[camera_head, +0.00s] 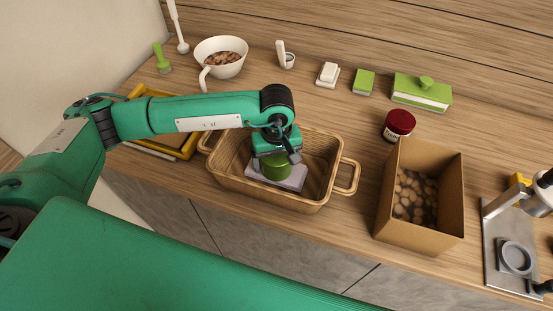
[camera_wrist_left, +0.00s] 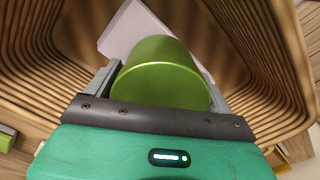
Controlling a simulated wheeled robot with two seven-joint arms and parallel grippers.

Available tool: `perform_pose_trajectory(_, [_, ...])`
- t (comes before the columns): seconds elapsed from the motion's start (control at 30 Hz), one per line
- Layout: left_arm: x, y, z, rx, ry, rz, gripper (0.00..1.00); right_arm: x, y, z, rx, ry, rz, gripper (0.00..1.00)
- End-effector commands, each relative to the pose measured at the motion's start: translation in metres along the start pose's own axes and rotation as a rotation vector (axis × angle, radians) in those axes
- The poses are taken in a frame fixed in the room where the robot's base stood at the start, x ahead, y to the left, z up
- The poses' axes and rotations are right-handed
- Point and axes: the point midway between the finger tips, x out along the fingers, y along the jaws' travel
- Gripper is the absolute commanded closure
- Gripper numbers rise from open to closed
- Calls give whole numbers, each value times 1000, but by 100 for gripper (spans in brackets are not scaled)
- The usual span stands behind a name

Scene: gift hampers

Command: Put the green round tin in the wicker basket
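The green round tin (camera_head: 275,166) is inside the wicker basket (camera_head: 232,184), above a pale lavender box (camera_head: 293,181) that lies in the basket. My left gripper (camera_head: 277,155) reaches down into the basket from above. In the left wrist view the green tin (camera_wrist_left: 160,75) sits between the two grey fingers of my left gripper (camera_wrist_left: 160,90), one close against each side. I cannot tell whether the tin touches the box below it. The wicker basket wall (camera_wrist_left: 268,60) shows around them. My right gripper is not in view.
A cardboard box (camera_head: 440,190) with brown round pieces stands right of the basket, near a dark red jar (camera_head: 398,124). A yellow-framed tray (camera_head: 190,145) lies to the left. A white bowl (camera_head: 220,45) and green items line the back. A metal stand (camera_head: 495,240) is far right.

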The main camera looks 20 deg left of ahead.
Motion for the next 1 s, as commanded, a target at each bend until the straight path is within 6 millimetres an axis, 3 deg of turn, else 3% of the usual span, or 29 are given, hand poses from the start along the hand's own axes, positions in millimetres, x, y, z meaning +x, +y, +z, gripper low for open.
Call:
perform_pose_trajectory(0.37, [-2, 0, 0, 0, 0, 0, 2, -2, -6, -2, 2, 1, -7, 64])
perform_pose_trajectory(0.63, [-19, 0, 0, -1, -1, -1, 2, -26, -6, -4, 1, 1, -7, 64])
perform_pose_trajectory(0.67, [-19, 1, -1, 0, 2, 3, 2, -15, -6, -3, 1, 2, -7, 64])
perform_pose_trajectory(1.0, [-97, 1, -1, 1, 3, 4, 2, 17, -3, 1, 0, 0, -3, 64])
